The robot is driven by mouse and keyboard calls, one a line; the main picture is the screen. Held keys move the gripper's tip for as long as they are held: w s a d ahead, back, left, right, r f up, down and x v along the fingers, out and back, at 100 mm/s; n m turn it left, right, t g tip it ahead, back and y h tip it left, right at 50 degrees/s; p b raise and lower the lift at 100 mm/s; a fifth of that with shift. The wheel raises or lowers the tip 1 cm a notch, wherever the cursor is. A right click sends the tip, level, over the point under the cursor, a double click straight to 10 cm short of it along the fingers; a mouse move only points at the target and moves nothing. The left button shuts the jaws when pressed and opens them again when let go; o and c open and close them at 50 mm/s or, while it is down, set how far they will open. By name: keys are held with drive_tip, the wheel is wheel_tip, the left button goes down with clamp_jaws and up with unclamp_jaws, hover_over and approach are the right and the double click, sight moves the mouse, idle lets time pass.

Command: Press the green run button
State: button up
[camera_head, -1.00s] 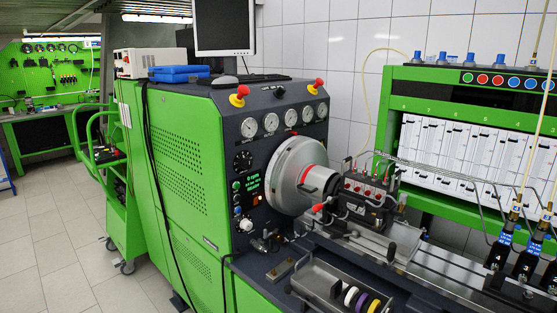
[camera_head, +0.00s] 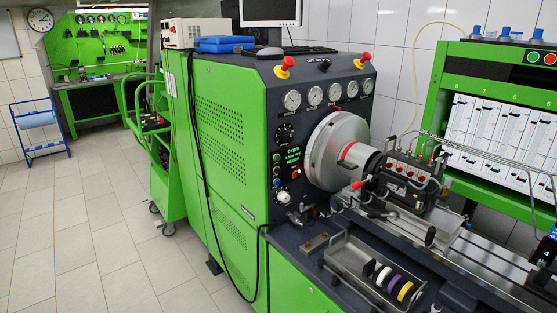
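The green test bench (camera_head: 232,140) stands in the middle, with a dark control panel on its front. A small green button (camera_head: 277,170) sits at the left edge of that panel, beside a small display (camera_head: 292,157) with green text. Another green button (camera_head: 533,56) is on the top strip of the right rack, beside a red one (camera_head: 550,58). No label is readable, so I cannot tell which green button is the run button. My gripper is not in view.
A large grey disc (camera_head: 330,150) and the pump (camera_head: 405,178) stick out right of the panel. A tray with coloured rings (camera_head: 383,273) lies in front. A green trolley (camera_head: 150,150) stands left of the bench. The tiled floor (camera_head: 90,220) at left is clear.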

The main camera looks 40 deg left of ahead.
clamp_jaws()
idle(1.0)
